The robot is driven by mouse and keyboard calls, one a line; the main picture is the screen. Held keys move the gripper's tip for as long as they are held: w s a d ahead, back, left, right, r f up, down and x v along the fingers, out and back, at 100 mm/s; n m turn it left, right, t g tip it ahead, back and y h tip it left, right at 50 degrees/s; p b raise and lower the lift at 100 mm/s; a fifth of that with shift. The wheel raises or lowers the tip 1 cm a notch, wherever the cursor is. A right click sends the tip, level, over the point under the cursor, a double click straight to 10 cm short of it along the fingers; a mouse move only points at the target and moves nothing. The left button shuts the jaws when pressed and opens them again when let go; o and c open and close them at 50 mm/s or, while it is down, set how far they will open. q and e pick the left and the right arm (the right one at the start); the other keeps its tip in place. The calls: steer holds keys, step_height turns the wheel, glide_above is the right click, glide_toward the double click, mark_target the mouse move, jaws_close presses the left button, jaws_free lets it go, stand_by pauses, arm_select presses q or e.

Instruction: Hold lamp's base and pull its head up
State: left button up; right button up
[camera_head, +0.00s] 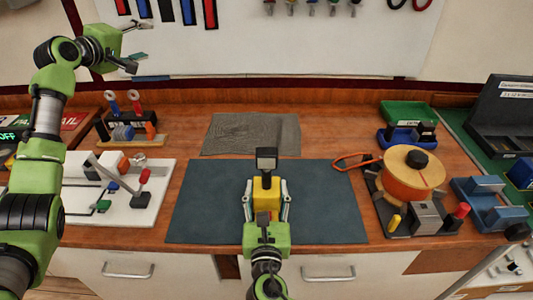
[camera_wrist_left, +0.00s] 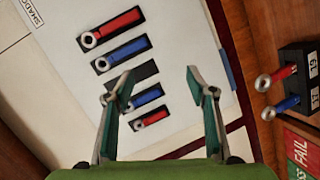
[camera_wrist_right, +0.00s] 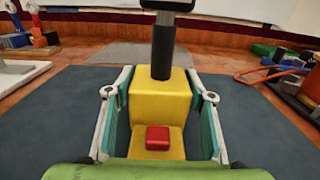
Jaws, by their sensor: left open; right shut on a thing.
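The lamp stands upright on the dark mat (camera_head: 200,210). Its yellow base (camera_head: 266,190) shows a red button (camera_wrist_right: 158,138) in the right wrist view. A black post (camera_wrist_right: 163,52) rises from the base to a dark lamp head (camera_head: 266,155), which the top edge of the right wrist view cuts off. My right gripper (camera_head: 265,200) is shut on the yellow base, one finger on each side. My left gripper (camera_head: 141,45) is open and empty, raised at the upper left in front of the wall board, far from the lamp.
A grey mesh sheet (camera_head: 250,135) lies behind. Wrenches (camera_wrist_left: 125,55) hang on the wall board near my left gripper.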

arm_select(q)
steer(key=s+d+r+m+g+h, duration=0.1)
steer(key=s+d+r+m+h, duration=0.1)
steer(key=d, duration=0.6)
steer(key=s+d+r+m+g+h, duration=0.1)
steer(key=s+d+r+m+g, duration=0.1)
steer(key=d, duration=0.6)
steer(key=m+g+y, duration=0.7)
glide_above(266, 152)
steer(key=s, duration=0.4)
step_height(266, 152, down, 10)
steer(key=x, duration=1.1)
steer(key=shift+f, duration=0.45)
